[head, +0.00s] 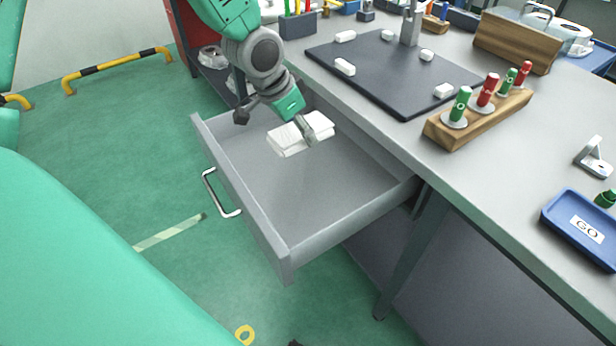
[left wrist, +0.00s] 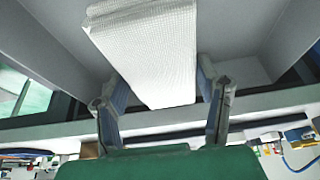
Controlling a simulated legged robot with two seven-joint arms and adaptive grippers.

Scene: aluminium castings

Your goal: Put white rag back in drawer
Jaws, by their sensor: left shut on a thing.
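The white rag (head: 290,137) is a folded cloth inside the open grey drawer (head: 262,228), near its far left corner. I cannot tell whether it touches the drawer floor. My left gripper (head: 305,130) reaches down into the drawer and is shut on the rag. In the left wrist view, the rag (left wrist: 145,45) lies between the two fingers of my left gripper (left wrist: 160,78), with its waffle-like weave showing. My right gripper is not in view.
The drawer is pulled out below the grey table (head: 400,135), its handle (head: 222,195) facing the floor area. On the table are a dark mat (head: 385,75) with white pieces, a wooden rack (head: 475,125) and a blue tray (head: 570,235). Most of the drawer is empty.

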